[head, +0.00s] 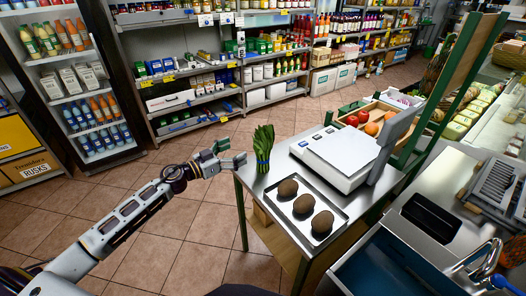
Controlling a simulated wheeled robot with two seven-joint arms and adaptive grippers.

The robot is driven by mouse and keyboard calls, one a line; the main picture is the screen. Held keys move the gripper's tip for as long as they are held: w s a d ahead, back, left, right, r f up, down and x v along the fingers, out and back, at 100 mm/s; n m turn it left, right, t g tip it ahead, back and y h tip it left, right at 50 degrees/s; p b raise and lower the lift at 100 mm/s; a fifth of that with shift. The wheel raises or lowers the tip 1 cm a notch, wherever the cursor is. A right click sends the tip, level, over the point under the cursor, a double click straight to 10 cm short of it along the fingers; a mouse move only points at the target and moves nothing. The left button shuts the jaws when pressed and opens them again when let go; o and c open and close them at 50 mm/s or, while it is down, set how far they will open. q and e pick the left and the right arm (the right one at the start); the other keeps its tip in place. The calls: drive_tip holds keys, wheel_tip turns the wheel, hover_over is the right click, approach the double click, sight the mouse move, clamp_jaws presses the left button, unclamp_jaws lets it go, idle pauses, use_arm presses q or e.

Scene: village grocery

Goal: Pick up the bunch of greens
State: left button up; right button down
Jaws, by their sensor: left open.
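A bunch of greens (263,146) stands upright at the left corner of a metal-topped table (262,186). A blue band goes around its middle. My left gripper (240,152) is open and empty, just left of the greens. Its fingers point toward the bunch, and a small gap seems to lie between them. My right gripper is not in view.
A metal tray (328,232) with three brown round items lies in front of the greens. A white scale (340,155) stands to their right. A crate (372,140) with red and orange produce is behind it. Tiled floor (190,235) is free left of the table.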

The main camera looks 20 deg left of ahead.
sight(252, 142)
use_arm(q)
drive_tip(key=shift+x, duration=4.1)
drive_tip(key=shift+w+f, duration=0.1)
drive_tip(key=shift+x, duration=2.6)
drive_tip(key=shift+f, duration=0.15)
drive_tip(key=shift+c, duration=0.4)
drive_tip(key=shift+a, duration=0.1)
drive_tip(key=c, duration=1.7)
